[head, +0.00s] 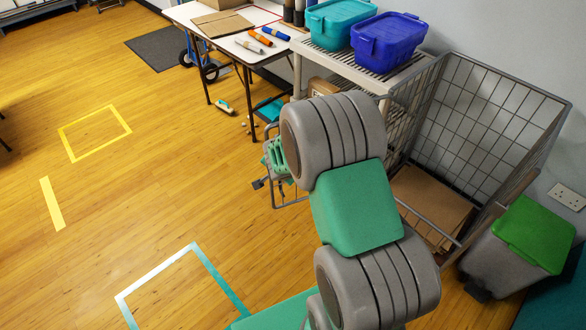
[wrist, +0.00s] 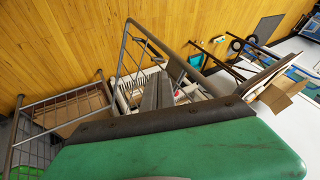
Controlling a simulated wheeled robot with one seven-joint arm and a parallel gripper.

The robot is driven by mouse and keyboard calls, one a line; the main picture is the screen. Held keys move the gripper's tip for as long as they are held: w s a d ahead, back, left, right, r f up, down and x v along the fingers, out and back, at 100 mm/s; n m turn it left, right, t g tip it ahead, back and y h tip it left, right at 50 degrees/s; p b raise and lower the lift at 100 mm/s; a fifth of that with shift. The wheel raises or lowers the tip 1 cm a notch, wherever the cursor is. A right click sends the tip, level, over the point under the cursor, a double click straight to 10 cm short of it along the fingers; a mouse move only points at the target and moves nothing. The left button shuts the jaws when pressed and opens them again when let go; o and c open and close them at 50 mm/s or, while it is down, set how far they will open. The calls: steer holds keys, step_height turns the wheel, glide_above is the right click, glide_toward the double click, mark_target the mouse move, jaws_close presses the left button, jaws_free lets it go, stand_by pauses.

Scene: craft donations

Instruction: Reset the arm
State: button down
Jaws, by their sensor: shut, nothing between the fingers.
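My gripper (wrist: 158,92) shows in the wrist view as two grey fingers lying side by side, shut with nothing between them. The green hand body fills the bottom of that view. In the head view my gripper (head: 259,184) is left of my grey and green arm, above the wooden floor. Part of the hand is hidden behind the arm there. The arm is bent and raised through the middle of the head view.
A wire cage (head: 488,110) with cardboard inside stands right of my arm. A green-lidded bin (head: 535,232) is beside it. A rack with teal (head: 338,22) and blue tubs (head: 388,42) and a white table (head: 225,45) stand behind. The taped floor on the left is open.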

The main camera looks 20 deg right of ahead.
steer(key=w+a+v, duration=0.1)
steer(key=v, duration=0.6)
steer(key=s+a+f+n+g+y, duration=0.15)
steer(key=s+n+g, duration=0.3)
steer(key=s, duration=0.55)
steer(key=s+a+f+n+g, duration=0.1)
steer(key=s+a+n+g, duration=0.2)
steer(key=s+n, duration=0.45)
step_height(320, 180, up, 19)
steer(key=s+a+t+p, duration=0.2)
steer(key=t+p, duration=0.1)
steer(key=shift+s+a+r+n+t+y+p, duration=0.25)
steer(key=shift+s+a+n+t+y+p, duration=0.05)
steer(key=shift+a+t+y+p, duration=0.1)
